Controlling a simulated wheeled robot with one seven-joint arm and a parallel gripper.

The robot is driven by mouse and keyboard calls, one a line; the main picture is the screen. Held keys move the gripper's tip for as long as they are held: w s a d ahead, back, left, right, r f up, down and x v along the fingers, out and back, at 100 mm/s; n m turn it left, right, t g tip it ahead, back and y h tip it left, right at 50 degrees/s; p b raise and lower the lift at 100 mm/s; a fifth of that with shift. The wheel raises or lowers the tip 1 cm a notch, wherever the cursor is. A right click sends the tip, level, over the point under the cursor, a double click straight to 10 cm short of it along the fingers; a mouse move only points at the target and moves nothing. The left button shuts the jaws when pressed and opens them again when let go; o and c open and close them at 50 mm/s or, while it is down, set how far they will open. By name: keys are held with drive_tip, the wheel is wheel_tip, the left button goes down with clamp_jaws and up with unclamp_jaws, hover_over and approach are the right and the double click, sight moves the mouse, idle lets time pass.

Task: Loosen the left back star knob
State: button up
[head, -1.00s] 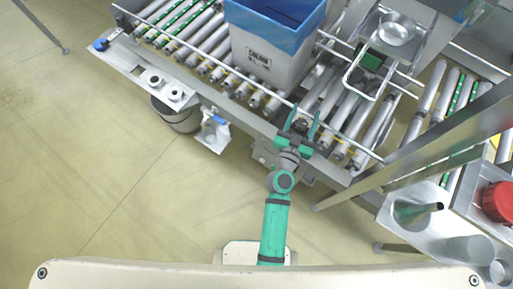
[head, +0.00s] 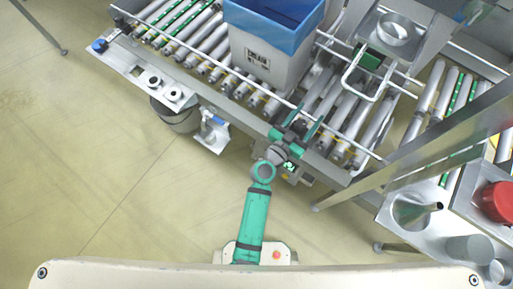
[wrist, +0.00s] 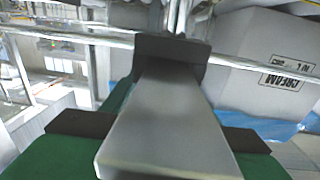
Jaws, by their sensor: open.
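My gripper (head: 308,116) is open in the head view, with its two green fingers spread over the front guide rail (head: 230,72) of the roller conveyor. Nothing shows between the fingers. It is right of and in front of the grey box (head: 268,68). I cannot make out the left back star knob in either view. In the wrist view a grey block with a dark end (wrist: 172,110) fills the middle and hides what lies behind it. The box (wrist: 275,70) shows there upside down at the right, beside a metal rail (wrist: 70,38).
The box has a blue liner (head: 303,38) folded over its rim. A looped metal handle (head: 358,75) and a scale with a round pan (head: 397,28) stand right of it. A slanted metal post (head: 430,140) crosses the right side.

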sight(296, 129)
drive_tip(key=shift+s+d+m+g+h, duration=0.15)
drive_tip(key=shift+s+m+g+h, duration=0.05)
drive_tip(key=shift+m+g+h, duration=0.8)
drive_tip(key=v, duration=1.1)
drive_tip(key=shift+s+f, duration=0.1)
drive_tip(key=shift+s, duration=0.1)
drive_tip(key=s+a+r+n+t+y, duration=0.1)
drive_tip(key=s+a+n+y, duration=0.2)
drive_tip(key=s, duration=0.4)
drive_tip(key=s+a+r+n+t+y, duration=0.1)
drive_tip(key=s+a+r+n+y, duration=0.1)
drive_tip(key=s+y, duration=0.3)
drive_tip(key=s+a+r+n+t+y, duration=0.1)
drive_tip(key=s+a+n+y, duration=0.3)
drive_tip(key=s, duration=0.6)
drive_tip(key=shift+a+r+t+y, duration=0.2)
drive_tip(key=shift+r+t+y, duration=0.15)
drive_tip(key=shift+r, duration=0.25)
drive_tip(key=shift+s, duration=0.15)
